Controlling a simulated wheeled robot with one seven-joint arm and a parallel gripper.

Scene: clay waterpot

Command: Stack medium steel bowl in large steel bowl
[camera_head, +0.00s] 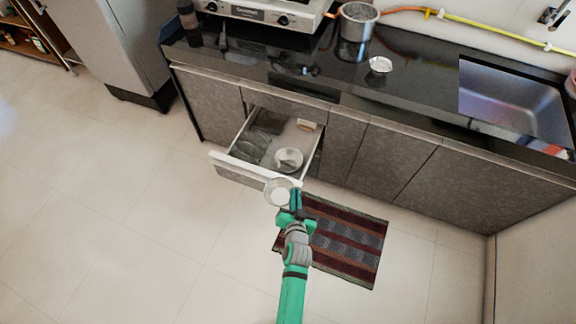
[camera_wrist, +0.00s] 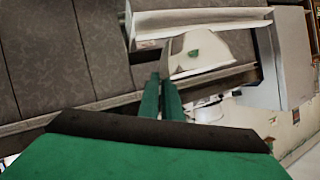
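A steel bowl (camera_head: 278,191), apparently the medium one, is at my gripper (camera_head: 290,207) just in front of the open drawer's front panel. My gripper is shut on its rim; in the wrist view the fingers (camera_wrist: 163,90) are close together at the edge of the pale, shiny bowl (camera_wrist: 212,48). A second steel bowl (camera_head: 289,158), apparently the large one, sits inside the drawer, beyond my gripper. The held bowl is apart from it in the picture. The sizes are hard to compare.
The open drawer (camera_head: 232,172) also holds glassy dishes (camera_head: 250,146) on its left and a small box (camera_head: 306,125) at the back. A small metal bowl (camera_head: 379,65) and a steel pot (camera_head: 357,28) stand on the dark counter (camera_head: 420,90). A striped rug (camera_head: 345,243) lies on the floor.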

